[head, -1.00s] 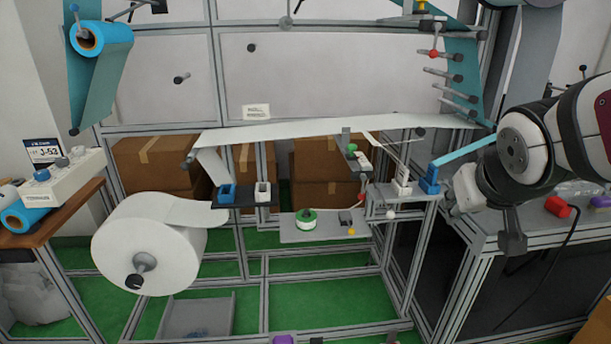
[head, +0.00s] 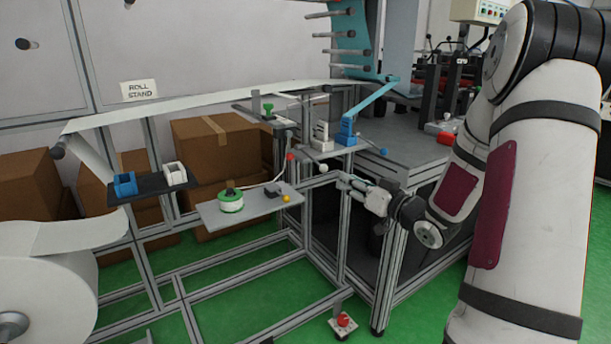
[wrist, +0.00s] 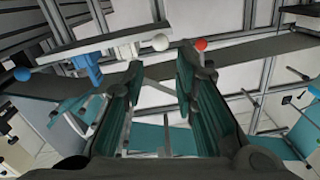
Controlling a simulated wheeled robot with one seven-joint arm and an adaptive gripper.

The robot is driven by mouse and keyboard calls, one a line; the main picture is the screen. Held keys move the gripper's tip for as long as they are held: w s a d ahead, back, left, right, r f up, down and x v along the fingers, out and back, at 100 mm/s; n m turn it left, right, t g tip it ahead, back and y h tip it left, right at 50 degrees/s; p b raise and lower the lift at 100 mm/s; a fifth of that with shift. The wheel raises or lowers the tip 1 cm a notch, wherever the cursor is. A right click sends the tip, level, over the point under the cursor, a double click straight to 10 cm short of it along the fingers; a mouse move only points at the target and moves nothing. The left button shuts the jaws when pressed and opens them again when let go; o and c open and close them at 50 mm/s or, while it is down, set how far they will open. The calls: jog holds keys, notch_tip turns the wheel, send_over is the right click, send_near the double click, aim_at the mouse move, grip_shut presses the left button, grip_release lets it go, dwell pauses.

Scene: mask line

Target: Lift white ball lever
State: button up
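The white ball (head: 323,168) shows at the front edge of the small grey shelf, below the white lever bracket (head: 321,133). In the wrist view the white ball (wrist: 161,42) appears beyond the fingertips, in line with the gap between them, with the white bracket (wrist: 122,50) to its left. My gripper (head: 343,181) is just below and right of the ball in the head view. In the wrist view my gripper (wrist: 159,66) is open with nothing between its fingers. It looks apart from the ball.
A red ball (head: 290,157) is to the left, above a lower shelf (head: 210,212). Frame posts (head: 344,225) stand below my gripper.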

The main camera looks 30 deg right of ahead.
aim_at(319, 165)
jog(key=w+b, duration=0.1)
jog(key=w, duration=0.8)
jog(key=w+a+b, duration=0.1)
jog(key=w, duration=0.3)
jog(key=shift+w+b, duration=0.3)
jog(key=shift+w, duration=0.05)
grip_shut()
